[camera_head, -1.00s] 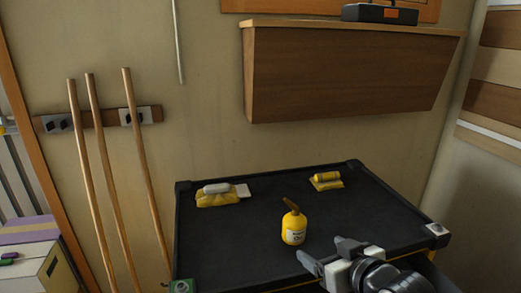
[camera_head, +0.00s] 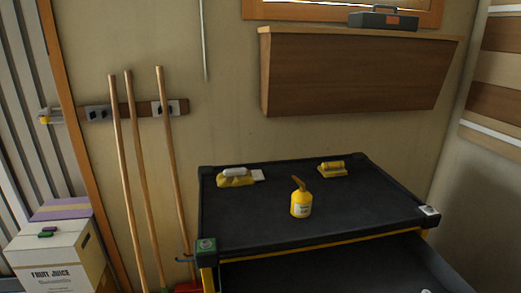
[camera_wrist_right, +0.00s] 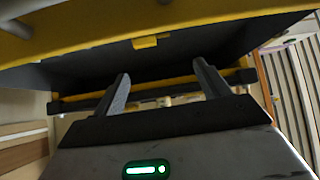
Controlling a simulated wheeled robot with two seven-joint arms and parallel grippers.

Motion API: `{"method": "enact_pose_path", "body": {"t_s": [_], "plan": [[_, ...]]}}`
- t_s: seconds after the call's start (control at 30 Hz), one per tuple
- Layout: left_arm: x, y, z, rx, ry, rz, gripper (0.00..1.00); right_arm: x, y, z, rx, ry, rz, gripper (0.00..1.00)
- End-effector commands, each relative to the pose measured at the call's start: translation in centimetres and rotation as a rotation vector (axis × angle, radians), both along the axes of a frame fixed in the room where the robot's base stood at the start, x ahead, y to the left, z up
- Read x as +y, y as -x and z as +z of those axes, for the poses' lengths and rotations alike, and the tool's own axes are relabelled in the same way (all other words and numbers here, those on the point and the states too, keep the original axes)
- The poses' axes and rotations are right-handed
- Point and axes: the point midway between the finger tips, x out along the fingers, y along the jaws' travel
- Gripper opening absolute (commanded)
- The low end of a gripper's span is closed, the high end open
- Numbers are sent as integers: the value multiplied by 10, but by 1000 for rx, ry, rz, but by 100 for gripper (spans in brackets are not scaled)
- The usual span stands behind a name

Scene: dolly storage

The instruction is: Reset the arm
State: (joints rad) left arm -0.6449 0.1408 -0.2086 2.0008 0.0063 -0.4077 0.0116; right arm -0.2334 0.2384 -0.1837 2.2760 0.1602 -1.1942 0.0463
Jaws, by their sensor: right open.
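My right gripper (camera_wrist_right: 165,86) shows in the right wrist view, its two dark fingers apart with nothing between them. It is close to a dark surface with yellow edging (camera_wrist_right: 155,42), which seems to be part of the dolly. In the head view no gripper can be made out over the black dolly top (camera_head: 340,222). My left gripper is in neither view.
A yellow bottle (camera_head: 301,203) stands on the dolly top, with yellow items (camera_head: 236,180) and (camera_head: 333,168) behind it. An open drawer (camera_head: 350,268) juts out in front. Wooden poles (camera_head: 142,180) and a carton (camera_head: 58,262) are at left.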

Motion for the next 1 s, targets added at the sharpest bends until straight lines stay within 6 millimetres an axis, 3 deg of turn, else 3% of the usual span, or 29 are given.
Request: {"method": "enact_pose_path", "body": {"t_s": [0.3, 0.57, 1.0], "plan": [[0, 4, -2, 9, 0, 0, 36, -16, 84, -35, 259, 73, -60, 75], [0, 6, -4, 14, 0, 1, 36, -31, 153, -48, 468, 130, -113, 75], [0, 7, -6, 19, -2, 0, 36, -8, 113, -94, 221, 55, -73, 75]]}}
